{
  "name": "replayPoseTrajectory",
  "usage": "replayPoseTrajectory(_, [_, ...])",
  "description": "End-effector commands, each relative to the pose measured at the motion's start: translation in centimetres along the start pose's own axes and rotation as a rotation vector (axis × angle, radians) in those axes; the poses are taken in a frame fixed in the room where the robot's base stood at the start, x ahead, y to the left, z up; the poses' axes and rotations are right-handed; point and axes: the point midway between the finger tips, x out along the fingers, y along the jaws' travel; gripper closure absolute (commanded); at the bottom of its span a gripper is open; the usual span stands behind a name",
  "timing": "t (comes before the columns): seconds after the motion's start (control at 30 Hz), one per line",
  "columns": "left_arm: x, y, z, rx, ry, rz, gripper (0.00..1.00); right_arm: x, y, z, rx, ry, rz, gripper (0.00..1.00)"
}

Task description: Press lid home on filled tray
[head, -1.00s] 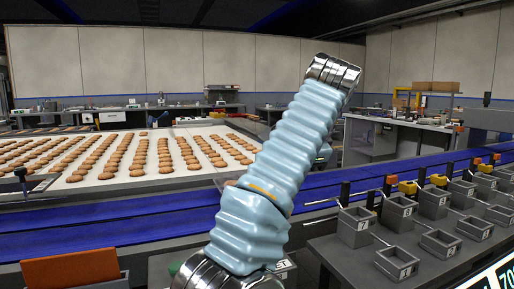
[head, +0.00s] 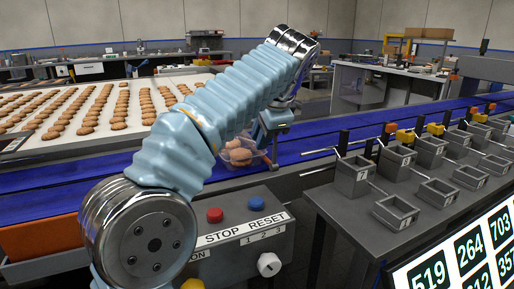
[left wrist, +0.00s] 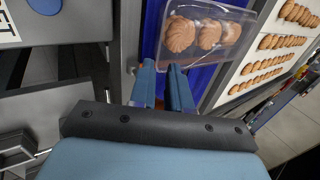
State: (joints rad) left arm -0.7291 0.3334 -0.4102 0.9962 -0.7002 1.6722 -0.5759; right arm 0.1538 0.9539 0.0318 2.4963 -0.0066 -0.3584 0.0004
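A clear plastic tray (head: 232,161) with biscuits in it sits on the blue conveyor, partly behind my left arm in the head view. In the left wrist view the same tray (left wrist: 238,12) shows several biscuits in its compartments, close beyond my fingertips. I cannot make out whether a clear lid lies on it. My left gripper (head: 271,158) is at the right side of the tray, pointing down. In the left wrist view its two blue fingers (left wrist: 163,75) stand a little apart with nothing between them. My right gripper is not in view.
A blue conveyor (head: 330,148) runs across the middle. A wide white belt (head: 75,145) of biscuits lies behind it. A control box (head: 228,262) with red and blue buttons stands in front. Numbered grey bins (head: 397,212) and a number display (head: 470,265) are at right.

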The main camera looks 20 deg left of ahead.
Motion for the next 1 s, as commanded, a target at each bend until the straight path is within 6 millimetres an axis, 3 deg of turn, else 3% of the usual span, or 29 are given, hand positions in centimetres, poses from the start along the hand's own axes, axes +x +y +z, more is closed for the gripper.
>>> replayPoseTrajectory(0.1, [2.5, 0.1, 0.1, -0.002, -0.002, 0.0, 0.83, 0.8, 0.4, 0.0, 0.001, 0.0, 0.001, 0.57])
replayPoseTrajectory(0.3, [4.3, 0.1, 0.0, -0.001, 0.0, -0.001, 0.83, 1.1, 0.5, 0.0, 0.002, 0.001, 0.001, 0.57])
replayPoseTrajectory(0.63, [4.7, 0.0, 0.0, -0.001, 0.0, -0.001, 0.83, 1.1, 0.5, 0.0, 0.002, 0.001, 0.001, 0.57])
replayPoseTrajectory(0.77, [4.7, 0.0, 0.0, -0.001, 0.0, -0.001, 1.0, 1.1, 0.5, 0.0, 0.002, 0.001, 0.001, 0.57])
replayPoseTrajectory(1.0, [4.7, 0.0, 0.0, 0.0, 0.0, -0.001, 1.0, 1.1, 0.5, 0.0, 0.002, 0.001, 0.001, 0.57])
